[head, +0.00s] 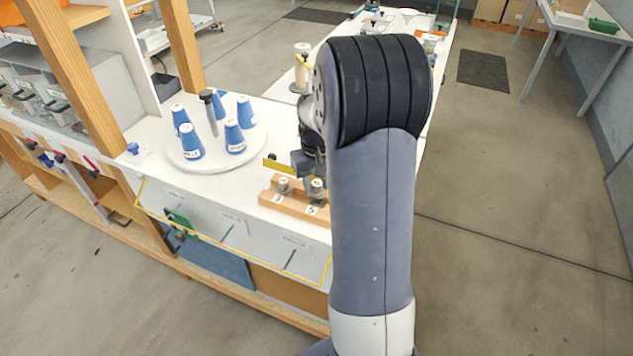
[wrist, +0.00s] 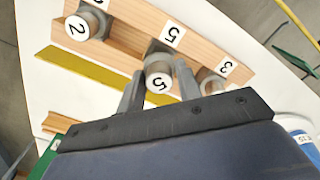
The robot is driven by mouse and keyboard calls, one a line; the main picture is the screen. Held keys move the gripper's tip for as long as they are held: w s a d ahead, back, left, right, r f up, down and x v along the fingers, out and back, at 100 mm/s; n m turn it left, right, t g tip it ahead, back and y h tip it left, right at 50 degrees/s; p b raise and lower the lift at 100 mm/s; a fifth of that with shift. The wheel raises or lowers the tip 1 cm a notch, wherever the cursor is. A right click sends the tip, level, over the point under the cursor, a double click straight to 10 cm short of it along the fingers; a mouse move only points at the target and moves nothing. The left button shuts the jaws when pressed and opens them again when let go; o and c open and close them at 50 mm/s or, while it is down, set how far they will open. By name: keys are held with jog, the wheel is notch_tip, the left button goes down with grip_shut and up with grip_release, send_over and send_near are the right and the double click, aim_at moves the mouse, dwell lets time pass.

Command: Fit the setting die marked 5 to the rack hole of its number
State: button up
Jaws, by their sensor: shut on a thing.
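The die marked 5 (wrist: 159,78) is a grey cylinder with a white numbered top, between the two fingers of my gripper (wrist: 158,88), which is shut on it. It is at the rack place labelled 5, upright or nearly so; I cannot tell whether it is fully down in the hole. The wooden rack (wrist: 125,35) carries white labels 5 and 3. A die marked 2 (wrist: 86,24) stands at its left, and another die (wrist: 211,82) by label 3. In the head view the rack (head: 272,196) sits at the table's front edge, and my arm hides part of it.
A yellow strip (wrist: 90,72) lies beside the rack. In the head view a round white turntable (head: 215,163) with several blue cones stands left of the rack. A grey post rises from its middle. A yellow-outlined front panel (head: 215,228) is below the table edge.

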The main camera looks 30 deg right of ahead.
aim_at(317, 191)
jog(key=shift+f+b, duration=0.9)
jog(key=shift+f, duration=0.65)
dwell(1.9)
jog(key=o, duration=1.1)
jog(key=shift+r+p, duration=2)
jog(key=shift+r, duration=0.55)
jog(key=shift+s+a, duration=0.1)
